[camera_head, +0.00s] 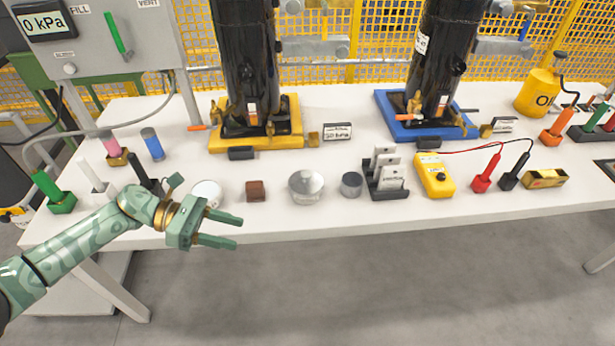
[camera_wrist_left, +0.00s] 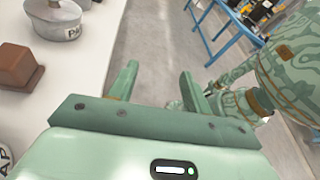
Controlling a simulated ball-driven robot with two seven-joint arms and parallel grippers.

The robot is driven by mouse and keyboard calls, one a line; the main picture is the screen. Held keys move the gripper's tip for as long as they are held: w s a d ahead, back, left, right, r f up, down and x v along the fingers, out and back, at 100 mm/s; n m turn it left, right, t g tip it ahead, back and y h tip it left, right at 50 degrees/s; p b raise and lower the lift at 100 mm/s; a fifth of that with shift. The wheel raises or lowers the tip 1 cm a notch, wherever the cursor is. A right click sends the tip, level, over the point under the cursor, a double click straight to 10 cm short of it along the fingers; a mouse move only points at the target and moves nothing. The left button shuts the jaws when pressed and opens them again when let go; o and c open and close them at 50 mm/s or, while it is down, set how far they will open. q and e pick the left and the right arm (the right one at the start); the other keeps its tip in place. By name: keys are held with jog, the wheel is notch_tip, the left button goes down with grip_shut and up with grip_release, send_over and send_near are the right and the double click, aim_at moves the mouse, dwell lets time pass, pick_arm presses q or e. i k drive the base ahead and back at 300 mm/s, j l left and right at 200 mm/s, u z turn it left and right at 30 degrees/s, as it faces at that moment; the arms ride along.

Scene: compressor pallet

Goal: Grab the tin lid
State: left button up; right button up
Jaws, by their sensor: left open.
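A round grey metal tin (camera_head: 306,194) stands near the front edge of the white table. Its tin lid (camera_head: 306,180), with a small knob, sits on top. In the left wrist view the tin (camera_wrist_left: 52,28) is at the upper left, cut by the frame, with the lid's knob (camera_wrist_left: 54,4) at the top edge. My left gripper (camera_head: 239,231) is open and empty, just off the front edge of the table, to the left of the tin and nearer to me. Its spread fingers (camera_wrist_left: 158,72) also show in the left wrist view, with only floor between them. My right gripper is not clearly in view.
A dark grey cylinder (camera_head: 351,184) and a black rack (camera_head: 388,192) with cards are right of the tin. The floor before the table is clear.

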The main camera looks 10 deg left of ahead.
aim_at(305, 183)
jog(key=i, duration=0.9)
